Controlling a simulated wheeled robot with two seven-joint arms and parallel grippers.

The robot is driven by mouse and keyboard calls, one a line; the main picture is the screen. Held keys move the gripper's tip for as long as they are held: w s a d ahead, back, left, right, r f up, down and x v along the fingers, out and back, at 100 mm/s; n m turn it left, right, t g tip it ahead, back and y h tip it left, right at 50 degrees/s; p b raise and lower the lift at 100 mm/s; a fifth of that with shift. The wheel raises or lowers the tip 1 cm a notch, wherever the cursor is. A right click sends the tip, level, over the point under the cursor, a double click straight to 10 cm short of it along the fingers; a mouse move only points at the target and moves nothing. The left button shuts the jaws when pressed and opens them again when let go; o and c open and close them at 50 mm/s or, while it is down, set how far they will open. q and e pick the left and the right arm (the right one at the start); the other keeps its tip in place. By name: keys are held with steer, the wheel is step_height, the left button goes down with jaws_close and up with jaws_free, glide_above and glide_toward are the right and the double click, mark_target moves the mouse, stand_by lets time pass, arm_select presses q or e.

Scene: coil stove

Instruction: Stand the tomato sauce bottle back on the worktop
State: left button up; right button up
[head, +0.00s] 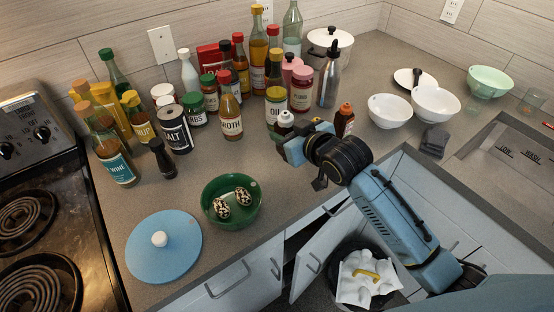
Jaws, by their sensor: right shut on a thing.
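My right gripper (292,146) is over the worktop near its front edge, right of the green bowl. A brown bottle with an orange cap (345,116) stands just behind my right wrist, partly hidden. No readable tomato sauce label shows. The worktop (285,205) is grey-brown. My left gripper is not in view.
Several bottles and jars, including the broth bottle (231,118), crowd the back. A green bowl (211,218) holds speckled eggs beside a blue lid (135,250). White bowls (390,112) stand right, near the sink (505,165). A cabinet door (325,250) hangs open below.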

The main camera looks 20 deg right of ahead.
steer(key=shift+w+a+y, duration=0.3)
steer(key=shift+w+a, duration=0.15)
steer(key=shift+w, duration=0.4)
step_height(320, 180, down, 4)
steer(key=shift+f, duration=2.5)
steer(key=shift+f+b, duration=0.1)
steer(key=shift+b, duration=0.2)
steer(key=o, duration=1.1)
steer(key=shift+f, duration=0.1)
steer(key=shift+s+r, duration=0.1)
steer(key=shift+r, duration=0.1)
steer(key=p+v, duration=0.1)
steer(key=v, duration=1.1)
